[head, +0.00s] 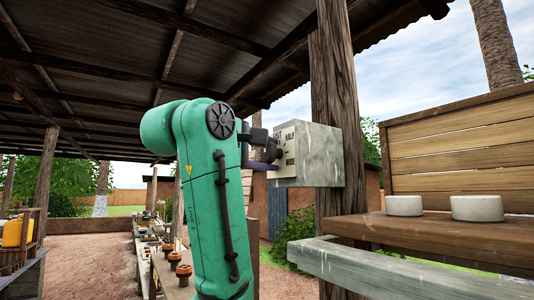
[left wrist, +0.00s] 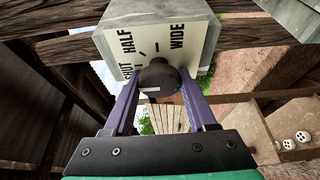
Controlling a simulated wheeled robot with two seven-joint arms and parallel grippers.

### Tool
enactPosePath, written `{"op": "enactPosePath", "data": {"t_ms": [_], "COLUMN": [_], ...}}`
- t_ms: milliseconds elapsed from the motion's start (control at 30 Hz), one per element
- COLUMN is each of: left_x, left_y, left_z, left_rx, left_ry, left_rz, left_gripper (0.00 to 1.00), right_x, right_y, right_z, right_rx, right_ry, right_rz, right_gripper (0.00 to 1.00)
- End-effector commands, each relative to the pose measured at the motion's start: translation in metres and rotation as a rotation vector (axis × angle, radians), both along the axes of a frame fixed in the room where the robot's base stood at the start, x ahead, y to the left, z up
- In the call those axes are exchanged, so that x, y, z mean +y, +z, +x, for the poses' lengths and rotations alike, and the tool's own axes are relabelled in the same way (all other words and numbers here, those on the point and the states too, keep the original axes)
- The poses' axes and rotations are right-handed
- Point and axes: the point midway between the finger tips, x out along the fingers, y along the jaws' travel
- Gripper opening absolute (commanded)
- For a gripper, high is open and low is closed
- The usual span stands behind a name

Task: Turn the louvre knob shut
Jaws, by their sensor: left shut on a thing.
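The louvre knob (left wrist: 160,77) is dark and round and stands out from a pale grey box (left wrist: 208,45) with a white dial face. The face reads HALF and WIDE, and a word ending in UT is partly cut off at the left. A small pale mark shows on the knob's lower left. My left gripper (left wrist: 158,90) has its purple fingers on either side of the knob, shut on it. In the head view the box (head: 320,155) is fixed to a wooden post, and my left gripper (head: 266,152) reaches its dial face from the left, partly hiding the knob.
The wooden post (head: 340,80) stands directly behind the box. A wooden bench (head: 440,232) with two pale round blocks (head: 477,208) lies at the right. A long table with several reddish pots (head: 183,274) runs behind my left arm. Open ground lies at the left.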

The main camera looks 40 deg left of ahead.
Motion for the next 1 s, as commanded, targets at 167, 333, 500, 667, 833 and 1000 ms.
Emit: {"op": "enactPosePath", "data": {"t_ms": [167, 333, 500, 667, 833, 1000], "left_x": [0.0, 0.0, 0.0, -0.002, -0.006, -0.009], "left_y": [0.0, 0.0, -0.001, -0.002, -0.005, -0.011], "left_z": [0.0, 0.0, -0.001, -0.019, -0.062, -0.096], "left_rx": [0.001, 0.001, 0.0, -0.005, -0.007, -0.004], "left_ry": [0.0, 0.0, 0.0, 0.0, -0.001, 0.001], "left_rz": [-0.002, -0.001, 0.0, 0.0, 0.0, -0.002], "left_gripper": [0.87, 0.87, 0.87, 0.87, 0.87, 0.87], "right_x": [0.0, 0.0, 0.0, 0.0, -0.001, -0.001], "right_y": [0.0, 0.0, -0.001, -0.012, -0.031, -0.076], "right_z": [0.0, 0.0, 0.0, 0.0, 0.0, 0.0], "right_rx": [0.0, 0.0, 0.0, 0.0, 0.0, 0.0], "right_ry": [0.0, 0.0, 0.001, 0.001, 0.001, 0.001], "right_rz": [0.0, 0.0, 0.0, -0.001, -0.001, -0.001], "right_gripper": [0.5, 0.5, 0.5, 0.5, 0.5, 0.5]}}
